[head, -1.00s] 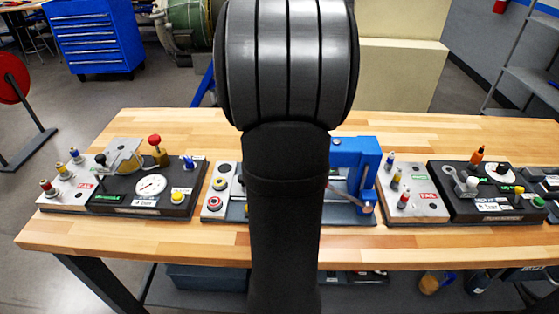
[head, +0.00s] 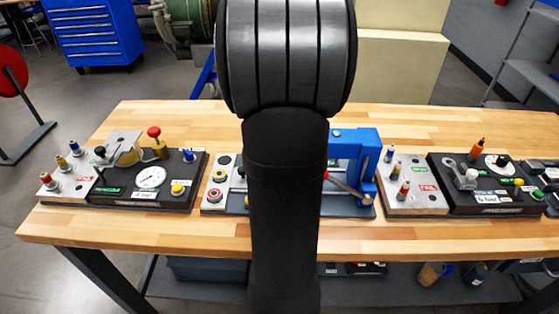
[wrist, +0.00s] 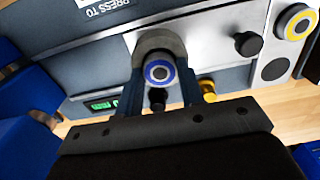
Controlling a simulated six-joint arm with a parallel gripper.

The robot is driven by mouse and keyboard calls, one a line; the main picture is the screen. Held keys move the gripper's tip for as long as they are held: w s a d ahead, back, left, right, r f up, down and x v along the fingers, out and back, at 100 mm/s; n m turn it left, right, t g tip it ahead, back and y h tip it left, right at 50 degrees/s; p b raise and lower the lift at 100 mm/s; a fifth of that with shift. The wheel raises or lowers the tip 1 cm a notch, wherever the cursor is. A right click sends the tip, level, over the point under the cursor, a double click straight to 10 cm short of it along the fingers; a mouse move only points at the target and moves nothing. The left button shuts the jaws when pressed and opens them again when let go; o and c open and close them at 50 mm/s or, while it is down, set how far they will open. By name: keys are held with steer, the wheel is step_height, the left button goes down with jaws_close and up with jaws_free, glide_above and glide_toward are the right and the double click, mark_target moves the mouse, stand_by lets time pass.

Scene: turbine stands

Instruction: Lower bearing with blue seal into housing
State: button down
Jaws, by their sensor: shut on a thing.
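The bearing with the blue seal (wrist: 160,73) is between the two fingers of my gripper (wrist: 161,80) in the wrist view. The gripper is shut on it, and the blue ring and dark bore face the camera. A grey, rounded metal housing (wrist: 154,40) shows just beyond the bearing and partly behind it. I cannot tell whether the bearing touches the housing or is partly inside it. In the head view my arm hides the gripper, the bearing and the housing.
A blue press (head: 359,150) with a lever stands right of my arm; it fills the wrist view's left side (wrist: 35,145). A brass knob (wrist: 207,88) is near the right finger. Other stations flank this one.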

steer(key=c, duration=0.9)
jaws_free()
steer(key=shift+f, duration=0.1)
steer(key=shift+o, duration=1)
steer(key=shift+r, duration=3.5)
step_height(320, 180, down, 7)
steer(key=shift+f, duration=0.1)
steer(key=shift+r, duration=0.3)
